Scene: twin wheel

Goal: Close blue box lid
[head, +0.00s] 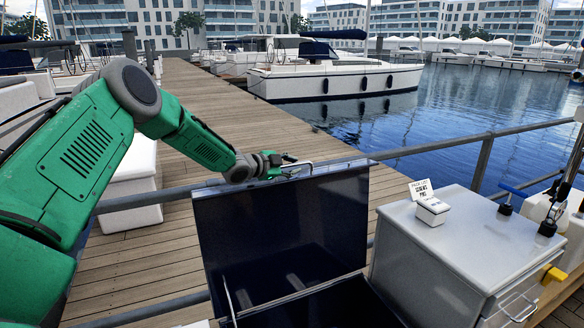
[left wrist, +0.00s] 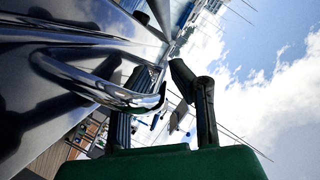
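The blue box (head: 320,305) stands at the bottom centre of the head view, with its dark inside showing. Its lid (head: 270,225) is open and stands about upright, inner face toward me. A metal handle (head: 303,164) is at the lid's top edge. My left gripper (head: 287,164) is at that edge, beside the handle. In the left wrist view, the fingers (left wrist: 162,80) are apart, and the shiny handle (left wrist: 95,80) crosses in front of the left finger. I cannot tell whether they touch. My right gripper is not in view.
A grey cabinet (head: 440,245) stands right of the box, with a small white box and sign (head: 421,190) on top. A metal railing (head: 430,147) runs behind the lid. A wooden dock (head: 190,110), white boat (head: 335,78) and water lie beyond.

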